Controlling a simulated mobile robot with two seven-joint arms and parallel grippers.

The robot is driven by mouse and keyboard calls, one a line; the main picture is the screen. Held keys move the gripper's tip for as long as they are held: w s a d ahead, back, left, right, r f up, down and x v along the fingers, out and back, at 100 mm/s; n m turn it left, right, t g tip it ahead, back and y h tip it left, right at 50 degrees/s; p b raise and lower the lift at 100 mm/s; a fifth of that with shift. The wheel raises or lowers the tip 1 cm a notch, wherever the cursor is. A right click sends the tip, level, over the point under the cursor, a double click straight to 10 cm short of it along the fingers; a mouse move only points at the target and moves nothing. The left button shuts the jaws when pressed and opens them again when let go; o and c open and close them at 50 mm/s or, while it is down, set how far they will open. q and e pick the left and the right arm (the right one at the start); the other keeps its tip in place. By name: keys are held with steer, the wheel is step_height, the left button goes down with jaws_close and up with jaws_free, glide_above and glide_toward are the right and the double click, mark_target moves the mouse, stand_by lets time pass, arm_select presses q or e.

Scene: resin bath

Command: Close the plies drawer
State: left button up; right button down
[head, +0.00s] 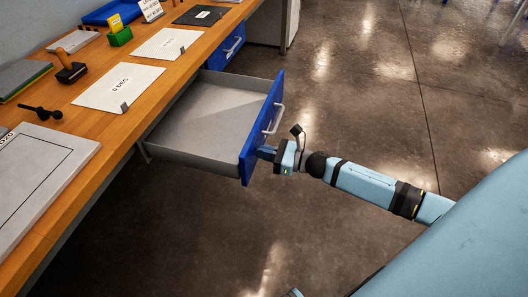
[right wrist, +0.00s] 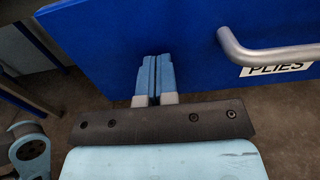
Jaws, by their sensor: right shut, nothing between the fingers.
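The plies drawer (head: 205,118) is pulled out from under the wooden bench in the head view, and its grey inside looks empty. Its blue front (head: 262,130) has a silver bar handle (head: 273,119). In the right wrist view the blue front (right wrist: 120,40) carries a label reading PLIES (right wrist: 277,69) under the handle (right wrist: 265,53). My right gripper (head: 264,153) is shut and empty, with its fingertips (right wrist: 155,62) at the blue front, beside the handle. Whether they touch the front I cannot tell. My left gripper is not in view.
The wooden bench (head: 128,58) runs along the left with paper sheets, a stamp (head: 70,68) and a green box (head: 119,37) on it. Another blue drawer (head: 228,46) beyond looks shut. The floor right of the drawer is clear.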

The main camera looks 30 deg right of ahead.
steer(key=shift+w+a, duration=0.1)
stand_by(0.3)
steer(key=b, duration=0.7)
glide_toward(172, 140)
steer(key=r, duration=0.1)
steer(key=w+a+r, duration=0.2)
steer(key=r, duration=0.1)
steer(key=shift+r, duration=0.1)
steer(key=b+x, duration=0.2)
steer(key=x, duration=0.4)
steer(key=shift+w, duration=0.1)
steer(key=shift+w+a+r+b, duration=0.1)
steer(key=shift+w+a+b, duration=0.15)
steer(key=shift+b, duration=0.15)
steer(key=shift+w+r, duration=0.1)
steer(key=shift+r, duration=0.15)
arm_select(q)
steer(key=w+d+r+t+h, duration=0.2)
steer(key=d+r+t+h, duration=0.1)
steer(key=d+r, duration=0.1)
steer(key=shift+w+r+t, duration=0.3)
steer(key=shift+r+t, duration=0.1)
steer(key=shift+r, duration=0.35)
arm_select(e)
steer(key=shift+r, duration=0.1)
